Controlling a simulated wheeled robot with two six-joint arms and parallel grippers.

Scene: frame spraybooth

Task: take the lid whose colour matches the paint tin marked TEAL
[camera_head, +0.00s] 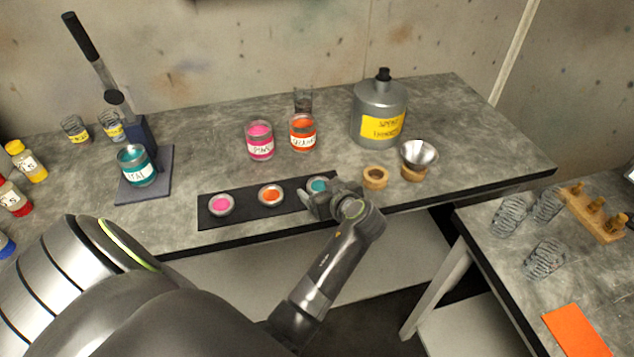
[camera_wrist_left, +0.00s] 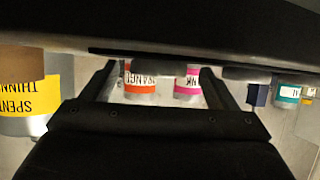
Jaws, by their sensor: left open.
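The paint tin marked TEAL (camera_head: 138,172) stands in the lever press (camera_head: 148,135) at the left. It also shows at the right of the wrist view (camera_wrist_left: 288,94). A black strip (camera_head: 243,204) near the table's front edge bears a pink lid (camera_head: 221,204), an orange lid (camera_head: 271,195) and a teal lid (camera_head: 318,185) at its right end. My left gripper (camera_head: 320,193) is open at the teal lid and partly covers it. In the wrist view its fingers (camera_wrist_left: 158,72) are spread apart; whether they touch the lid is unclear. My right gripper is not in view.
A pink tin (camera_head: 260,144) and an orange tin (camera_head: 302,135) stand behind the strip. A thinner can (camera_head: 379,112), a funnel (camera_head: 419,155) and a tape roll (camera_head: 375,178) stand right of the gripper. Bottles (camera_head: 27,165) are at far left. A second table (camera_head: 490,260) is at right.

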